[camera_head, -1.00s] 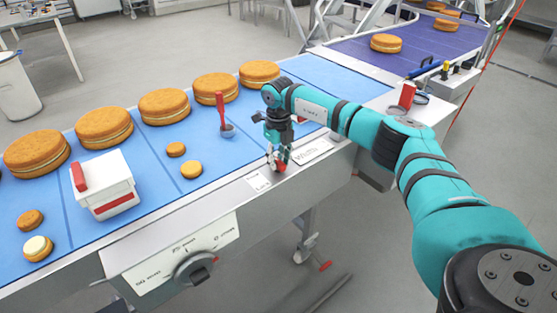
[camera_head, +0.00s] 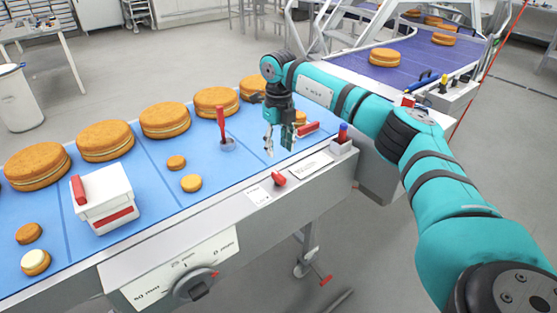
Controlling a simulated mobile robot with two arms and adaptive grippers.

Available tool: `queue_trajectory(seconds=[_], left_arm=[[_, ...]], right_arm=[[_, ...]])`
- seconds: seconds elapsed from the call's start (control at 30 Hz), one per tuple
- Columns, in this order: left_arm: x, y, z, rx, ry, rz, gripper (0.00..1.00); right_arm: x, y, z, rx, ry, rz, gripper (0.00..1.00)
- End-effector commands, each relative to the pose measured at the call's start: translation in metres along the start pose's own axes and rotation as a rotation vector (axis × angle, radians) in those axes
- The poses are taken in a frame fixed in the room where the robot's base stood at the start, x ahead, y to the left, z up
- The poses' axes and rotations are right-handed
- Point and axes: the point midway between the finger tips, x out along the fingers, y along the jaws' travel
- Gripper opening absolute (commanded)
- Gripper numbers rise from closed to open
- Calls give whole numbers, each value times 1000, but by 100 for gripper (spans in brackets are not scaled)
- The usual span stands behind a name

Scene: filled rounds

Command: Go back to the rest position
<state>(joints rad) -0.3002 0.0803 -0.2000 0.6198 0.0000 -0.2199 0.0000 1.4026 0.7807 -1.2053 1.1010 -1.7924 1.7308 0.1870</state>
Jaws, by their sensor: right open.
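My right gripper (camera_head: 280,145) hangs from the teal arm, pointing down with its fingers apart and empty. It is above the near edge of the blue conveyor belt (camera_head: 150,165), to the right of a red-handled tool (camera_head: 222,130). A small red object (camera_head: 279,178) lies on the metal ledge below and apart from the fingers. My left gripper is not in view.
Several large filled rounds (camera_head: 105,140) line the belt's far side, with small rounds (camera_head: 191,183) nearer. A white box with a red handle (camera_head: 104,200) stands on the belt. A small holder (camera_head: 341,145) sits on the ledge at right. A purple conveyor (camera_head: 385,75) lies beyond.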

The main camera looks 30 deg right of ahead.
Motion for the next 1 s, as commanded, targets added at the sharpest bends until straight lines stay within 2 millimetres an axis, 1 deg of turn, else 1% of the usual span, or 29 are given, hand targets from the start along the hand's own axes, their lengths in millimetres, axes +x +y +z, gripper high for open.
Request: queue_trajectory(seconds=[0.03, 0.1, 0.2, 0.77, 0.87, 0.97, 1.0], left_arm=[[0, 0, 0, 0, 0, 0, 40], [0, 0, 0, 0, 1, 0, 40], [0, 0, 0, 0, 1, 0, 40], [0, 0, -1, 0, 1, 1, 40], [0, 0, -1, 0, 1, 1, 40], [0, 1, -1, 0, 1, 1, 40], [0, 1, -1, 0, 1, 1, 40]], right_arm=[[-7, 0, 0, -1, -1, 0, 42], [-13, 0, 0, -1, -1, 0, 42], [-17, 0, 0, -1, 1, 0, 42], [-17, 2, 1, -4, -1, 4, 42], [-8, 19, 6, -33, -21, 40, 42], [13, 60, 17, -96, -78, 139, 42], [22, 85, 22, -126, -110, 199, 42]])
